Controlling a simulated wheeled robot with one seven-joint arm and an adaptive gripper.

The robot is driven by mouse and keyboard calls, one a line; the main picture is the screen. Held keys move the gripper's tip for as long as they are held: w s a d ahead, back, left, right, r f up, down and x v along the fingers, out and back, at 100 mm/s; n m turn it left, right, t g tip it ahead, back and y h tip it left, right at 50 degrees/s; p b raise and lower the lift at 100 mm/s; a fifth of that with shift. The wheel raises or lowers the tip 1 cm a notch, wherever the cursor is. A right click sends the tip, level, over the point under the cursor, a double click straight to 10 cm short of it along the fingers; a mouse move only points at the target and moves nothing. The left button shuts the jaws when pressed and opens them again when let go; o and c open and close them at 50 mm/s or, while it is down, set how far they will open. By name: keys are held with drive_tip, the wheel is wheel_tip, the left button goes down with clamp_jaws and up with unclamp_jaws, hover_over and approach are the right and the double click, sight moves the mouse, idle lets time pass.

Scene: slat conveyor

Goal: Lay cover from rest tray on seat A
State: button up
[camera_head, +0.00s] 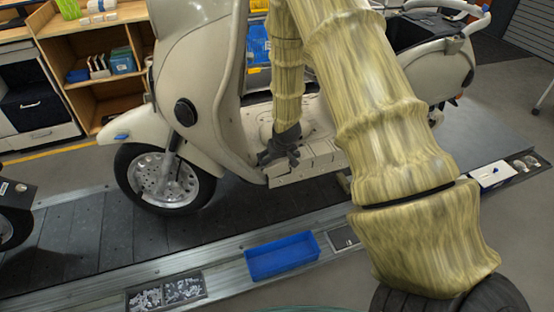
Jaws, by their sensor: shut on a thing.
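My gripper (281,153) is low over the footboard (320,157) of the cream scooter, pointing down at its near left part. It is shut on the cover, which is mostly hidden by the fingers and blends with the pale footboard, so its edges cannot be told apart. I cannot tell whether the cover touches the footboard. Seat A is not marked in this view; I cannot pick it out. A blue tray (283,258) on the conveyor's near edge is empty; I cannot tell whether it is the rest tray.
The scooter's front shield (197,65) stands close left of my gripper. The front wheel (165,178) rests on the dark slats (85,240). A tray of small metal parts (166,291) and a tray with a white item (492,177) sit along the near edge. Shelves stand behind.

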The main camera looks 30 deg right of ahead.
drive_tip(key=shift+s+a+f, duration=0.3)
drive_tip(key=shift+s+f, duration=0.35)
drive_tip(key=shift+f, duration=0.25)
drive_tip(key=o, duration=1.3)
drive_tip(key=shift+r, duration=0.6)
drive_tip(key=w+d+v, duration=0.1)
drive_tip(key=v, duration=1.1)
drive_tip(key=shift+r, duration=0.3)
drive_tip(key=shift+w+a, duration=0.1)
drive_tip(key=shift+a, duration=0.05)
